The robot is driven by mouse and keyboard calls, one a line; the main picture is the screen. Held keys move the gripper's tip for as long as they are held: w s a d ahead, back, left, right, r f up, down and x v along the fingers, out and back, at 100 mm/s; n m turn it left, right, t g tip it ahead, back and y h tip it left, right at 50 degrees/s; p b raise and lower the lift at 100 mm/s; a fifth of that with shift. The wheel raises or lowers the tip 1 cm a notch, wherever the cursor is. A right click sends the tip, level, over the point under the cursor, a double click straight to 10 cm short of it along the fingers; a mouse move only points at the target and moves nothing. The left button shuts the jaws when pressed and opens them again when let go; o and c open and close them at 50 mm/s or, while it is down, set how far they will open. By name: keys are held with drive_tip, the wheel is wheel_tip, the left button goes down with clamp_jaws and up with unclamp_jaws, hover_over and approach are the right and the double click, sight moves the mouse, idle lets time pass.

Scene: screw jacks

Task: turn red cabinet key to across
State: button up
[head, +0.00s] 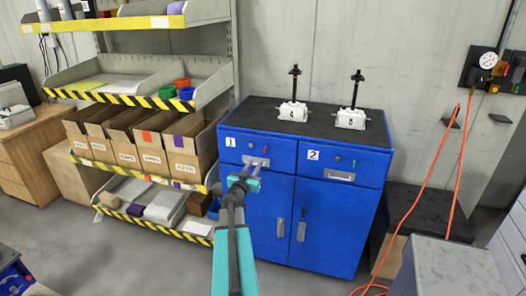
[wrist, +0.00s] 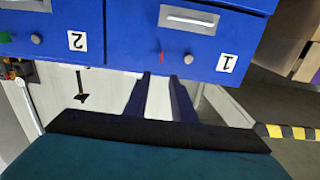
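The small red key (wrist: 162,57) sits on the front of the blue cabinet's drawer 1 (head: 258,150), beside a round grey knob (wrist: 188,59). In the upside-down wrist view the key looks upright, a thin red bar. It is tiny and partly unclear in the head view (head: 265,150). My gripper (head: 256,168) is in front of drawer 1, just below the key in the head view. In the wrist view its two dark fingers (wrist: 159,76) are apart with nothing between them. Their tips point toward the key and do not appear to touch it.
A green key (wrist: 5,37) is on drawer 2. Drawer 1's handle (wrist: 188,18) is close to the fingers. Two screw jacks (head: 293,109) (head: 351,117) stand on the cabinet top. A shelf with boxes (head: 150,148) is left; orange cables (head: 460,165) hang right.

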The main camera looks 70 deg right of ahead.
sight(264, 150)
drive_tip(key=shift+w+d, duration=0.1)
drive_tip(key=shift+d, duration=0.05)
drive_tip(key=d+p, duration=0.3)
drive_tip(key=d, duration=1)
drive_tip(key=shift+w+d, duration=0.2)
drive_tip(key=shift+w, duration=0.2)
idle(0.4)
clamp_jaws()
